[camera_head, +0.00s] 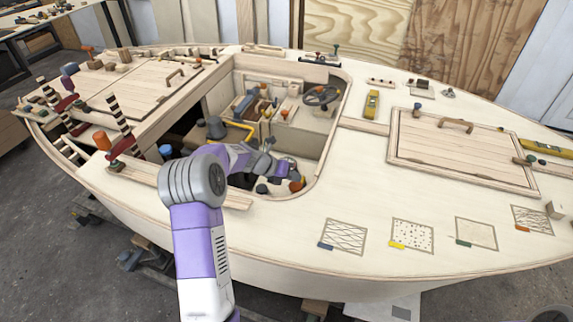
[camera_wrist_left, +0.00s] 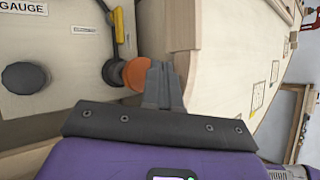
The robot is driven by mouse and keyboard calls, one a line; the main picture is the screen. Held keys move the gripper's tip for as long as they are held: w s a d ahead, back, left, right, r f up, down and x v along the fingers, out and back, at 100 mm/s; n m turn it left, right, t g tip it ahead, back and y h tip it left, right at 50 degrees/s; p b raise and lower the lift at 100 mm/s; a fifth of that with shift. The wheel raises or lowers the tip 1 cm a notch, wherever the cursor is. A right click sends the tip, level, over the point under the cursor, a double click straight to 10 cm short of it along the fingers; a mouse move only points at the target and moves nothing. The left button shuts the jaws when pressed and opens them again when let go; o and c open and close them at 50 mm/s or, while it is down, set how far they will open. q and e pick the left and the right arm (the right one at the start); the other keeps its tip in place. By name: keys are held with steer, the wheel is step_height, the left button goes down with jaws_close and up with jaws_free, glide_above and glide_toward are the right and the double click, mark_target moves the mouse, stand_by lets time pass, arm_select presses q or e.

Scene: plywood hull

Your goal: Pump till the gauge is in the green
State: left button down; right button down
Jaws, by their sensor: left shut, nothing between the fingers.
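My left gripper (camera_wrist_left: 159,66) is shut and empty. In the left wrist view its fingertips are close beside an orange knob (camera_wrist_left: 136,74); I cannot tell whether they touch it. A lever with a black and yellow shaft (camera_wrist_left: 118,22) stands just above the orange knob. A label reading GAUGE (camera_wrist_left: 22,7) is at the top left, but the gauge's face and needle do not show there. In the head view my left arm reaches into the open cockpit, where an orange end (camera_head: 297,184) shows by the wrist. I cannot read any gauge. My right gripper is out of view.
A black round knob (camera_wrist_left: 23,77) is on the panel at the left. The cockpit's pale wooden rim (camera_head: 322,170) stands close to the right of my gripper. A yellow bent handle (camera_head: 237,130) and a wheel (camera_head: 321,95) are further inside the cockpit.

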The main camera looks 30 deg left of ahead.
arm_select(q)
steer(key=shift+f, duration=0.1)
steer(key=shift+f, duration=0.35)
